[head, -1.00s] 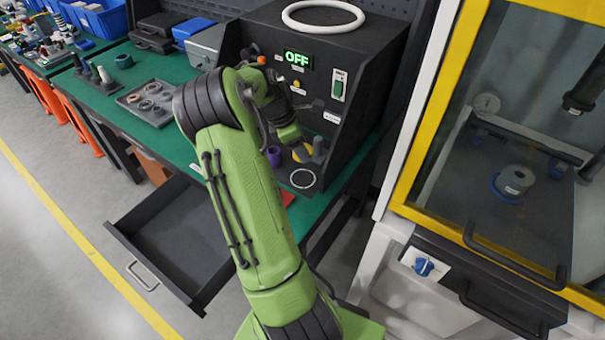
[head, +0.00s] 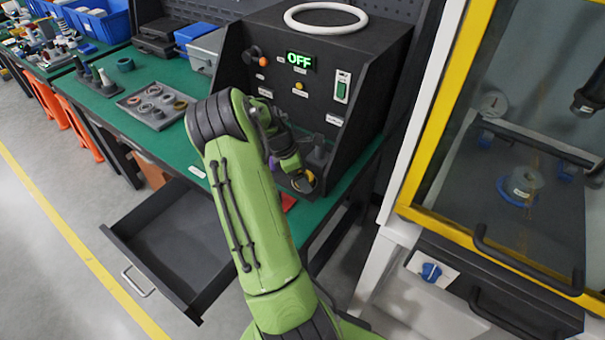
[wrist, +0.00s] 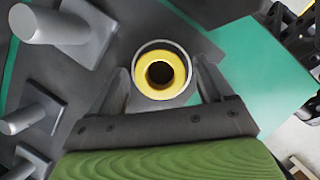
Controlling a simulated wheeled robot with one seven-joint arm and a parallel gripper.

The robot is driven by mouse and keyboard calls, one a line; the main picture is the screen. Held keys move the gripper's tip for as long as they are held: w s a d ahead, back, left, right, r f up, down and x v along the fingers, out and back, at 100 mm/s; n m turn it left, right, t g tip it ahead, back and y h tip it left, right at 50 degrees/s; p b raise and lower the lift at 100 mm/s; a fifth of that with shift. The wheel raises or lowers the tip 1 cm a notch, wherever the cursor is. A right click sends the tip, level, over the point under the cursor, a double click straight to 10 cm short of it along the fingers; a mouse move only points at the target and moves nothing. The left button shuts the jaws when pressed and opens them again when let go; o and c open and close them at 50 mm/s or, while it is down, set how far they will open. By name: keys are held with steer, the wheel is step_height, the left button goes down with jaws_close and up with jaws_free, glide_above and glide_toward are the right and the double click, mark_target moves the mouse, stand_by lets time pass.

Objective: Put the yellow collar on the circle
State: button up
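The yellow collar (wrist: 160,92) lies flat inside the white circle (wrist: 162,43) in the wrist view, with the circle's line showing around it. In the head view the collar (head: 308,178) is at the front of the black test stand's base, partly hidden by my gripper. My gripper (wrist: 164,85) is over the collar, one finger on each side. In the wrist view the fingers stand apart from the collar with gaps on both sides, so it looks open.
Several grey pegs (wrist: 75,28) stand left of the collar in the wrist view. A purple collar (head: 274,163) sits partly hidden behind my arm. The black test stand (head: 320,80) rises behind. A drawer (head: 180,245) hangs open below the green bench.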

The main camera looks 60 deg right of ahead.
steer(key=p+v, duration=0.4)
steer(key=v, duration=0.8)
steer(key=w+a+r+m+t, duration=0.1)
steer(key=w+a+r+t, duration=0.1)
steer(key=a+r, duration=0.3)
steer(key=w+a+r+m+t, duration=0.1)
steer(key=w+a+r, duration=0.15)
steer(key=a, duration=0.45)
steer(key=a+r+m+t+y, duration=0.1)
steer(key=a+r+m+t, duration=0.3)
steer(key=a, duration=0.7)
steer(key=s+a+r+m+t+y, duration=0.1)
steer(key=s+a+r+t, duration=0.1)
steer(key=s+a, duration=0.9)
steer(key=a, duration=0.4)
steer(key=shift+r+y, duration=0.3)
